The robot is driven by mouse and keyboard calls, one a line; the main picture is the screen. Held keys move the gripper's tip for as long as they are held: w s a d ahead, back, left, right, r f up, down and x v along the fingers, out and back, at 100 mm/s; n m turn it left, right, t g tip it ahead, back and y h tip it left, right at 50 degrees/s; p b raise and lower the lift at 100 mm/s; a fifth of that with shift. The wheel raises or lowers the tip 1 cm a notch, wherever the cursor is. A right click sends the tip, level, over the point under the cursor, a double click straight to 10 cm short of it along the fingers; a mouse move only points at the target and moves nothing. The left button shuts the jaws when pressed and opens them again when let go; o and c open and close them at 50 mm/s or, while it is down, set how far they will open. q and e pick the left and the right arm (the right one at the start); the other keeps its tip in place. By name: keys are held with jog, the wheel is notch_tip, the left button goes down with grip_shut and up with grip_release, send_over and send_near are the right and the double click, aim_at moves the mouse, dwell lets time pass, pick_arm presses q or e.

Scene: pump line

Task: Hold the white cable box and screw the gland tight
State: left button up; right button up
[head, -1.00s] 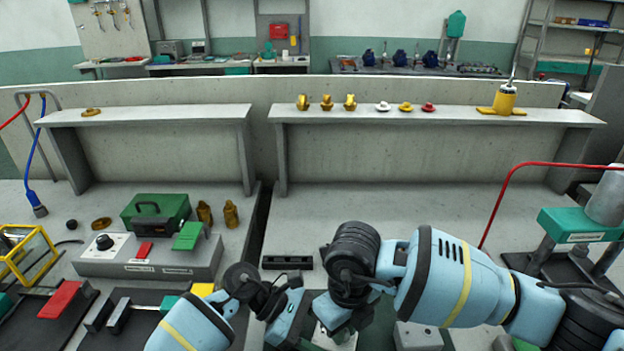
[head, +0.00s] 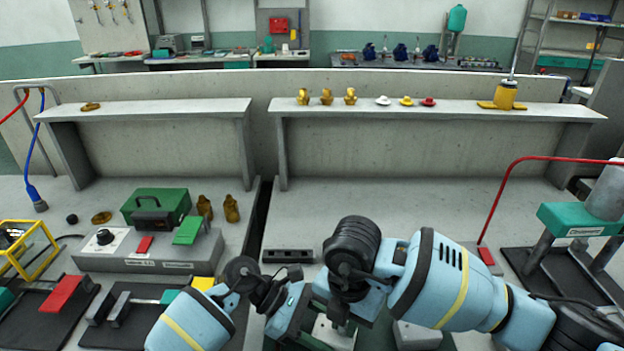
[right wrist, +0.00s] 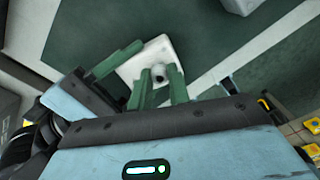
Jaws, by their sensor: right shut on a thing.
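The white cable box (right wrist: 143,66) shows in the right wrist view, turned at an angle, with the grey gland (right wrist: 172,73) on it. My right gripper (right wrist: 163,80) has its green fingers shut on the gland. My left gripper reaches in from the left, and one green finger (right wrist: 116,60) lies along the box's edge. Its other finger is mostly hidden, so its grip on the box is unclear. In the head view part of the white box (head: 333,335) shows below the right wrist; the gland and fingertips are hidden there by my arms.
A grey block (head: 418,334) lies to the right of the box. A dark slotted block (head: 288,256) sits on the bench behind my wrists. A grey control box (head: 150,252) is on the left; a green-topped stand (head: 585,220) is on the right. The bench behind the arms is mostly clear.

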jog(key=m, duration=0.4)
jog(key=shift+f+m, duration=0.1)
jog(key=shift+m, duration=0.3)
jog(key=m, duration=0.5)
jog(key=o, duration=0.8)
jog(key=shift+r, duration=2.05)
